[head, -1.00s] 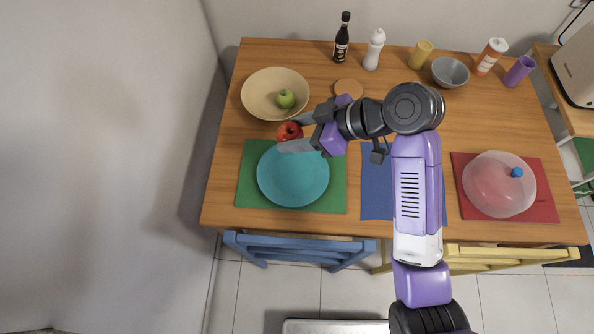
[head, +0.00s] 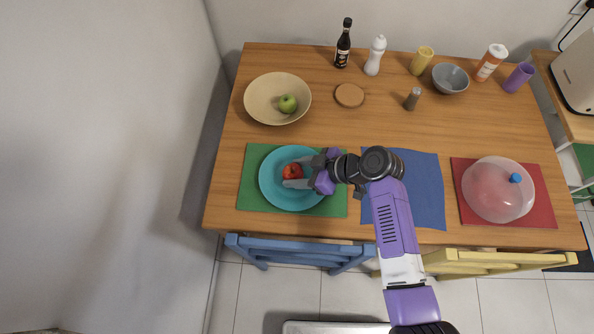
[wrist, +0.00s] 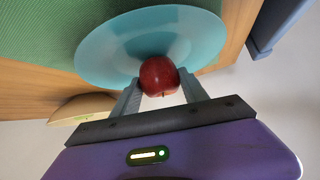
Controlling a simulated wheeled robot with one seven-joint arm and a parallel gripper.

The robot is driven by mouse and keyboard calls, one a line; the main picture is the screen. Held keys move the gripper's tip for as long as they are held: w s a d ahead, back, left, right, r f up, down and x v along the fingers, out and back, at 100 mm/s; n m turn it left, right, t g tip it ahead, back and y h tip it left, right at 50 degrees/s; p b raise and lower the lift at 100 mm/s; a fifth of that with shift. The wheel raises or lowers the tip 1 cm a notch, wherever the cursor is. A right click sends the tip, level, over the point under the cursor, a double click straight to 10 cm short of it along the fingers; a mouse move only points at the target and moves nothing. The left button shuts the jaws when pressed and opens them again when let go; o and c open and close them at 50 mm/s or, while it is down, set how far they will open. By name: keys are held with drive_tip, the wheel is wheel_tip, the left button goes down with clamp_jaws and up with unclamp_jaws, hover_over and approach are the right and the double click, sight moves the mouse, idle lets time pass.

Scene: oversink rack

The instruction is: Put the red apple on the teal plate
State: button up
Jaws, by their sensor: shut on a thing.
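The red apple (head: 292,171) is between the fingers of my gripper (head: 296,172), over the teal plate (head: 275,192). In the wrist view the apple (wrist: 159,76) sits between both fingertips of my gripper (wrist: 160,84), with the teal plate (wrist: 105,50) behind it. My gripper is shut on the apple. I cannot tell whether the apple touches the plate or is held just above it. The plate lies on a green placemat (head: 255,160).
A beige bowl (head: 257,98) with a green apple (head: 288,104) stands behind the plate. A blue placemat (head: 425,185) lies to the right, partly under my arm. A clear dome (head: 490,190) covers something on a red placemat (head: 540,200). Bottles and cups line the back.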

drive_tip(key=shift+f, duration=0.2)
drive_tip(key=shift+f, duration=0.2)
drive_tip(key=o, duration=1.4)
drive_tip(key=shift+r, duration=0.2)
drive_tip(key=shift+d+r, duration=0.15)
drive_tip(key=shift+d, duration=0.05)
drive_tip(key=b+v, duration=0.1)
drive_tip(key=v, duration=1)
drive_tip(key=shift+d+r, duration=0.15)
drive_tip(key=shift+d, duration=0.05)
drive_tip(key=shift+s, duration=0.1)
